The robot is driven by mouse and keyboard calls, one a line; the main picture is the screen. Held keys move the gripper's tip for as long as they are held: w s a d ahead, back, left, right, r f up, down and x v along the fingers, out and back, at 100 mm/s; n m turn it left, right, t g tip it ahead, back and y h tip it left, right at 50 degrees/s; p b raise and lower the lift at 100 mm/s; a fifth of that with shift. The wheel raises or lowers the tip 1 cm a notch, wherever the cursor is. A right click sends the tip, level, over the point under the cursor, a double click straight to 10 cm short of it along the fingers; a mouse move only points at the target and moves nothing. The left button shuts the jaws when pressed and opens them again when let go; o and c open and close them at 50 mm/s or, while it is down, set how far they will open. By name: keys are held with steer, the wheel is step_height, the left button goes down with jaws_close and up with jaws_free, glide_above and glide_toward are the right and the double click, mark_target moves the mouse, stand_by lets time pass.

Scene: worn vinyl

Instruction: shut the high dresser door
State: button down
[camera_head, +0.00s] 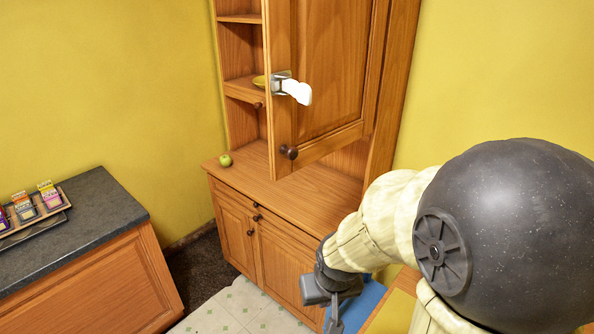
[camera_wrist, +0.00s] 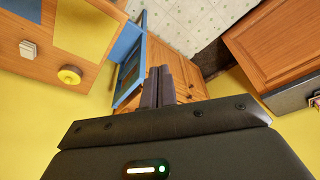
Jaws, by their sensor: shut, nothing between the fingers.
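The high dresser door (camera_head: 332,65) is a wood panel on the upper part of a tall wooden dresser (camera_head: 243,183). It appears to stand ajar, its left edge out in front of the shelves. A dark round knob (camera_head: 289,152) is at its lower left. A white piece with a metal clip (camera_head: 298,91) sits on its left edge. My gripper (camera_head: 335,322) hangs low in front of the dresser's lower cabinet, well below and apart from the high door. In the wrist view its fingers (camera_wrist: 160,86) are together and empty. The high door is not visible there.
A dark-topped counter (camera_head: 95,205) with a tray of small packets stands at the left. A green apple (camera_head: 225,160) lies on the dresser ledge. A blue-framed piece (camera_wrist: 129,65) is close beside my fingers. Tiled floor (camera_head: 225,310) lies between counter and dresser.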

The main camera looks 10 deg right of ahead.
mark_target(288, 165)
steer(key=w+d+r+m+t, duration=0.3)
steer(key=w+d+t, duration=0.1)
steer(key=w, duration=0.4)
steer(key=w+d+r+m+t, duration=0.2)
steer(key=w+d+m+t, duration=0.15)
steer(key=w, duration=0.35)
step_height(288, 165, up, 8)
steer(key=w+m+t+y+b, duration=0.1)
steer(key=w+m+t+y, duration=0.1)
steer(key=m+t+y, duration=0.3)
steer(key=y, duration=0.4)
steer(key=shift+r, duration=0.2)
steer(key=p+x, duration=0.5)
steer(key=x, duration=0.8)
steer(key=shift+w+a, duration=0.25)
steer(key=shift+w, duration=0.05)
steer(key=shift+w, duration=0.2)
